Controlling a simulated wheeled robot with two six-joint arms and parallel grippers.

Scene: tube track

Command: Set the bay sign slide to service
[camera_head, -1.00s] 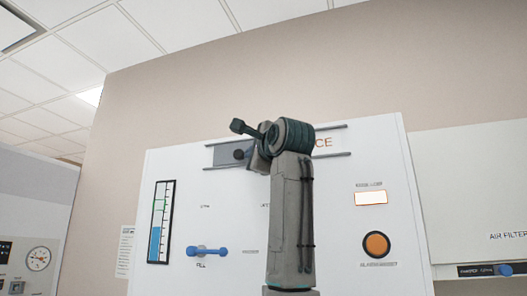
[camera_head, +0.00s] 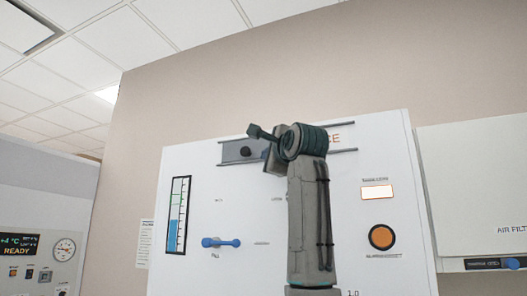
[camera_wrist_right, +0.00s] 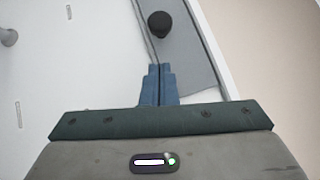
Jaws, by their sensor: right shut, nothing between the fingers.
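The bay sign slide is a dark grey plate (camera_head: 233,153) between two thin rails near the top of the white panel (camera_head: 200,183). A black round knob (camera_head: 246,152) sticks out of it, and shows in the wrist view (camera_wrist_right: 160,24). In the head view my wrist hides the fingertips. My left gripper is not in view.
The panel also carries a blue level gauge (camera_head: 178,216), a blue lever (camera_head: 221,242), a lit white window (camera_head: 377,192) and an orange button (camera_head: 381,237). A cabinet with a dial (camera_head: 64,249) stands left, an air filter cabinet (camera_head: 470,190) right.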

